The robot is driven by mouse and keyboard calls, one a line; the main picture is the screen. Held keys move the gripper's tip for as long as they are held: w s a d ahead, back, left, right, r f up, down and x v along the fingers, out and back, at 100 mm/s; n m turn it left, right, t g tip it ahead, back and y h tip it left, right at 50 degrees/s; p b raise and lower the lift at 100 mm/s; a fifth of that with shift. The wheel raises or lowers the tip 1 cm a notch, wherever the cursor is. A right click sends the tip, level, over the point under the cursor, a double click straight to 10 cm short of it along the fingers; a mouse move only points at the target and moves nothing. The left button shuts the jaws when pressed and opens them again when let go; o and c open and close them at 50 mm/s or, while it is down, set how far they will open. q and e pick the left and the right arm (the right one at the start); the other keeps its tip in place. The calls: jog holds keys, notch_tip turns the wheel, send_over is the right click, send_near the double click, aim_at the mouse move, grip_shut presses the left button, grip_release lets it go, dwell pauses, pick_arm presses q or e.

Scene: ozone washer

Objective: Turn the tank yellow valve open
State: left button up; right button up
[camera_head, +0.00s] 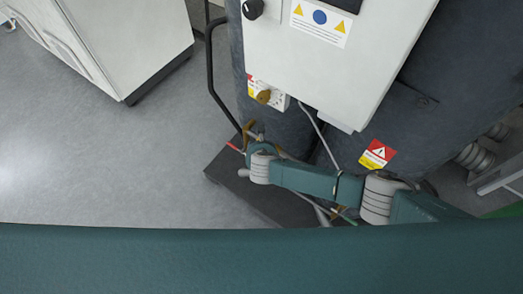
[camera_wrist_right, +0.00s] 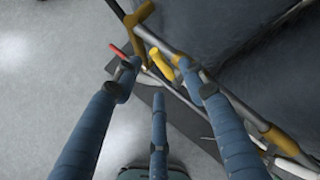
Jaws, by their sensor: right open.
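The yellow valve handle (camera_wrist_right: 162,65) shows in the right wrist view, on pipework beside the dark tank (camera_wrist_right: 255,50). In the head view this spot is small and partly hidden by my right gripper (camera_head: 257,148). My right gripper (camera_wrist_right: 159,74) is open, with its blue fingers spread. The yellow handle appears between and just beyond the fingertips; I cannot tell whether they touch it. A red handle (camera_wrist_right: 118,51) lies near the left fingertip. My left gripper is not in view.
A brass-coloured pipe fitting (camera_wrist_right: 140,16) stands just beyond the handles. A white control box (camera_head: 305,50) hangs on the tank above my right arm. A black bent rail (camera_head: 212,75) and a white cabinet (camera_head: 110,40) stand left. The grey floor (camera_head: 90,150) is clear.

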jog(key=v, duration=0.6)
jog(key=shift+s+r, duration=0.2)
jog(key=shift+c, duration=0.3)
jog(key=shift+s+f, duration=0.1)
jog(key=shift+f, duration=0.05)
jog(key=c, duration=0.4)
jog(key=s+f+m+b, duration=0.1)
jog(key=m, duration=0.1)
jog(key=s+f+m+g+y+b, duration=0.1)
jog(key=f+m, duration=0.1)
jog(key=shift+s+a+g, duration=0.1)
jog(key=shift+s+g, duration=0.15)
jog(key=shift+g, duration=0.05)
grip_shut()
jog(key=d+r+m+t+y+b, duration=0.1)
jog(key=d+r+m+y+b, duration=0.3)
jog(key=m, duration=1)
jog(key=d+m+t+y+b, duration=0.15)
jog(key=d+m+b, duration=0.45)
jog(key=m, duration=0.9)
jog(key=shift+g, duration=0.35)
jog(key=x, duration=1.3)
jog(key=shift+w+a+r, duration=0.15)
jog(key=shift+w+r, duration=0.1)
jog(key=shift+w, duration=0.15)
